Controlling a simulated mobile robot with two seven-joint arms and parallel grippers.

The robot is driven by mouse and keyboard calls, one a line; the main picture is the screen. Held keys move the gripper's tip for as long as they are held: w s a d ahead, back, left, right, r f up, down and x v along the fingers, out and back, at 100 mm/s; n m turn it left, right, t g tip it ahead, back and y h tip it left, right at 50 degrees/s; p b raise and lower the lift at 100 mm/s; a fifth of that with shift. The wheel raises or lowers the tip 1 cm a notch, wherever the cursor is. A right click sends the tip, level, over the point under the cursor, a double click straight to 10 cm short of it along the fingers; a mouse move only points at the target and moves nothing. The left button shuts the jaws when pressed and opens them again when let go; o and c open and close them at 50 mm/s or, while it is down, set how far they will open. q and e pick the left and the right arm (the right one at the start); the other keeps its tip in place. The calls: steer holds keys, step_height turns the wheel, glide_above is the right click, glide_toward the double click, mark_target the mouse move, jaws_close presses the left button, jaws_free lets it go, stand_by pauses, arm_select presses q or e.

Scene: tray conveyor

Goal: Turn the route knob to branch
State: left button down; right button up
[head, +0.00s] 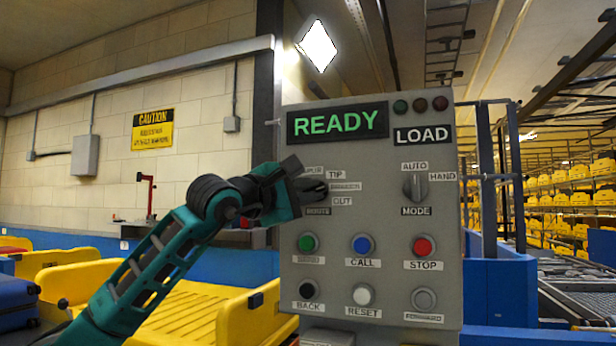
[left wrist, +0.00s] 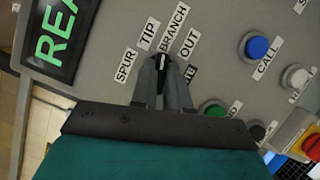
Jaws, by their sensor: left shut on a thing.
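The route knob (left wrist: 162,60) is black with a white mark and sits on the grey control panel (head: 385,292). In the left wrist view, the labels SPUR, TIP, BRANCH (left wrist: 174,28) and OUT fan around it. The white mark points up the picture, roughly to the lower end of BRANCH; its exact setting is hard to tell. My left gripper (head: 312,190) is at the panel, its two fingers shut on the knob from either side. In the head view the gripper hides the knob and part of its labels. My right gripper is not in view.
The panel display (head: 338,123) reads READY, and a smaller one (head: 422,135) reads LOAD. The mode knob (head: 413,187) is to the right. Green, blue, red and other buttons sit below. Yellow trays (head: 180,312) stand at the lower left.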

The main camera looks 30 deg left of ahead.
arm_select(q)
steer(key=shift+r+m+p, duration=0.1)
steer(key=shift+m+p, duration=0.5)
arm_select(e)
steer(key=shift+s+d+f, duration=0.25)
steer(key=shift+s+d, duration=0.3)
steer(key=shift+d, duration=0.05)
arm_select(q)
steer(key=c, duration=1.1)
jaws_free()
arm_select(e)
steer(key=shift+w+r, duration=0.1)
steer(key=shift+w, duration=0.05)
arm_select(q)
steer(key=shift+s, duration=0.1)
steer(key=shift+s+a+f+b, duration=0.15)
steer(key=shift+s+a+b, duration=0.35)
steer(key=shift+s, duration=1.6)
steer(key=shift+s+a+f+b, duration=0.15)
steer(key=shift+s+b, duration=0.6)
steer(key=shift+s, duration=1.35)
steer(key=shift+s+a+f+b, duration=0.15)
steer(key=shift+s+a+b, duration=0.35)
steer(key=shift+s, duration=1.6)
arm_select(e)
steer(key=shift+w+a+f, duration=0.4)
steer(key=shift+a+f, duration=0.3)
